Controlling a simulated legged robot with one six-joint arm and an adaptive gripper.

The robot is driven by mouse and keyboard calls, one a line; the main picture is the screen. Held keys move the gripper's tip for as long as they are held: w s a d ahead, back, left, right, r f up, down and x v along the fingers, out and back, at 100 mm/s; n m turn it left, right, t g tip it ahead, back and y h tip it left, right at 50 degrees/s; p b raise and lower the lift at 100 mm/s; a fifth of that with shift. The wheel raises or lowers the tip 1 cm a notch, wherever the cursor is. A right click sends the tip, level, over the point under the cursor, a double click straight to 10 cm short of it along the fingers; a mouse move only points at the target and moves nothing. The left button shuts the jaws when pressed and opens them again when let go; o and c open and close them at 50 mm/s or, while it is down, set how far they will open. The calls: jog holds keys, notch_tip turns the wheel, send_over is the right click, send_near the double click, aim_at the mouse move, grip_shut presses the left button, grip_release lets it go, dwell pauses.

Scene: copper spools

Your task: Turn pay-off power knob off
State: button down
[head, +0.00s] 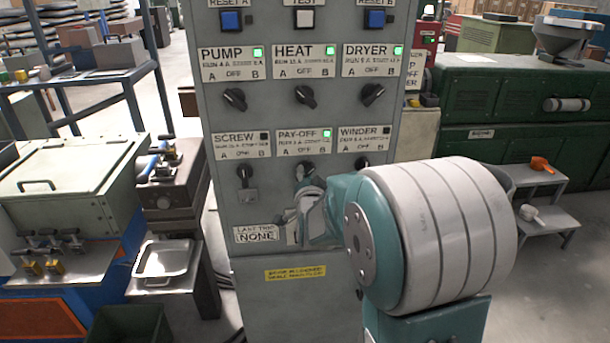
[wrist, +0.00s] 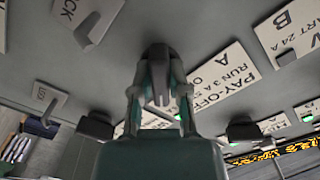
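The pay-off knob (head: 306,170) is a black rotary switch under the white PAY-OFF label (head: 304,143), marked A, OFF and B. The small light on that label is lit green. My gripper (head: 306,194) is at this knob, coming from below right, and hides part of it in the head view. In the wrist view the dark knob (wrist: 158,52) is straight ahead, with the fingers of my gripper (wrist: 160,88) on either side of it. I cannot tell whether they touch it. The knob's exact pointing direction is unclear.
The screw knob (head: 244,171) and winder knob (head: 362,167) flank it closely; their lights are dark. The pump knob (head: 235,98), heat knob (head: 305,96) and dryer knob (head: 373,94) are above, with green lights. A grey lockout piece (head: 248,195) hangs below the screw knob.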

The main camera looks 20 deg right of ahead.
jog(key=shift+n, duration=0.3)
jog(key=n, duration=0.4)
jog(key=shift+d, duration=0.1)
jog(key=shift+n, duration=2)
jog(key=c, duration=0.6)
grip_release()
